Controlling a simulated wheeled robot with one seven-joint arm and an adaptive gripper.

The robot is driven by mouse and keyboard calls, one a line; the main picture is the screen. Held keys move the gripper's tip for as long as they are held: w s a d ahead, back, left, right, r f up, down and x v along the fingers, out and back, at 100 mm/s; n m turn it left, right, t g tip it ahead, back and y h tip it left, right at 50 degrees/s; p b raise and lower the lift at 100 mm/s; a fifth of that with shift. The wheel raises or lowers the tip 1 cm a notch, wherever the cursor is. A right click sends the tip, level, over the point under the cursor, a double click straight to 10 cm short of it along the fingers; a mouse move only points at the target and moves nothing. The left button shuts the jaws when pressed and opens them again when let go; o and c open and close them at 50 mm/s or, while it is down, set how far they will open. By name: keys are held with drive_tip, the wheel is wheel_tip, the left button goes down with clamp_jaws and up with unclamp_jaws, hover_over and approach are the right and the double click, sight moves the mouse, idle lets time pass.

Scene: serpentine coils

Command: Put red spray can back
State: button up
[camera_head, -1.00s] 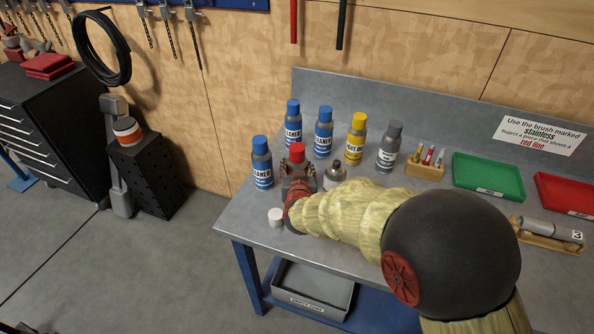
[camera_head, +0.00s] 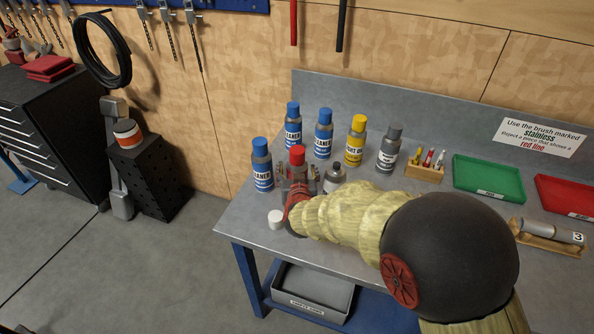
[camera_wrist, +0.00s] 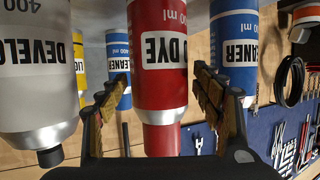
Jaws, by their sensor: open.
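The red spray can (camera_head: 297,154) stands upright on the bench with its red cap on. In the wrist view, which is upside down, its red body with "DYE" on the label (camera_wrist: 161,50) shows between the fingers. My gripper (camera_head: 299,186) is around the can at the bench's left part. Its two fingers are spread, one on each side of the can, with visible gaps, also in the wrist view (camera_wrist: 158,88). The can's base is hidden by my gripper in the head view.
A blue-capped cleaner can (camera_head: 262,165) stands close on the left, an uncapped developer can (camera_head: 334,178) close on the right. More blue cans (camera_head: 323,133), a yellow can (camera_head: 355,140) and a grey can (camera_head: 389,150) stand behind. A loose white cap (camera_head: 275,219) lies near the front edge.

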drive_tip(key=shift+r, duration=0.2)
drive_tip(key=shift+s+r, duration=0.1)
drive_tip(key=shift+s, duration=0.2)
drive_tip(key=a+p+v, duration=0.1)
drive_tip(key=p+v, duration=0.2)
drive_tip(key=v, duration=0.8)
drive_tip(key=s+d+r+g+y, duration=0.2)
drive_tip(key=s+d+r+g, duration=0.2)
drive_tip(key=s+d+r, duration=0.5)
drive_tip(key=s+d+r+g+h, duration=0.1)
drive_tip(key=s+d+g, duration=0.1)
drive_tip(key=s+d, duration=0.3)
drive_tip(key=s+d+r+g+h, duration=0.1)
drive_tip(key=s+d, duration=0.5)
drive_tip(key=s, duration=0.7)
drive_tip(key=shift+r+m+g+h, duration=0.3)
drive_tip(key=shift+r+g+h, duration=0.15)
drive_tip(key=shift+g, duration=0.25)
